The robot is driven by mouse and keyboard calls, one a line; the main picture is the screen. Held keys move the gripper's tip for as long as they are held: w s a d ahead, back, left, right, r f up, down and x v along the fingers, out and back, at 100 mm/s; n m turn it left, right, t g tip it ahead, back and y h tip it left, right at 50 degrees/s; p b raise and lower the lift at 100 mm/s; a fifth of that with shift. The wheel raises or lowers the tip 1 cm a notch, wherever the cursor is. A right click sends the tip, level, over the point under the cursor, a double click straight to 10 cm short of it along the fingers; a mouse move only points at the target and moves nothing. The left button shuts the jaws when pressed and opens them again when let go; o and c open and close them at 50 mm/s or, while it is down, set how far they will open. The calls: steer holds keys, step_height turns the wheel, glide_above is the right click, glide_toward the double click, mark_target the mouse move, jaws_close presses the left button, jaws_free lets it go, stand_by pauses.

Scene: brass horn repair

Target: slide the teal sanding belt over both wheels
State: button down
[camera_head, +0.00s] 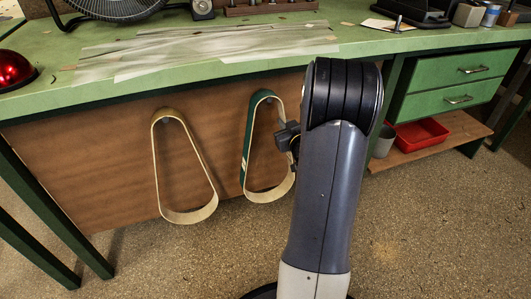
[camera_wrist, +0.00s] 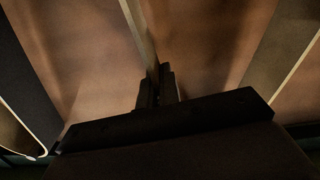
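The teal sanding belt (camera_head: 247,141) hangs as a long loop from a peg on the brown panel under the bench. Its outside is teal with pale marks, its inside tan. My gripper (camera_head: 291,137) is at the loop's right strand in the head view, partly hidden behind my arm. In the wrist view, a thin belt strand (camera_wrist: 139,33) seen edge-on runs down between the dark fingers of my gripper (camera_wrist: 158,88). The fingers are close together with the strand between them. No wheels for the belt can be made out in either view.
A tan belt (camera_head: 159,169) hangs on the panel to the left. Above is the green bench (camera_head: 60,98) with pale sheets (camera_head: 185,48), a fan (camera_head: 115,7) and a red dome (camera_head: 13,69). Drawers (camera_head: 455,72) and a red tray (camera_head: 421,133) stand right. Floor is clear in front.

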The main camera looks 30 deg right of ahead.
steer(key=shift+r, duration=0.2)
stand_by(0.3)
steer(key=shift+r+p, duration=0.4)
steer(key=shift+r, duration=0.05)
steer(key=f+v, duration=0.1)
steer(key=v, duration=0.9)
steer(key=shift+r, duration=0.5)
stand_by(0.7)
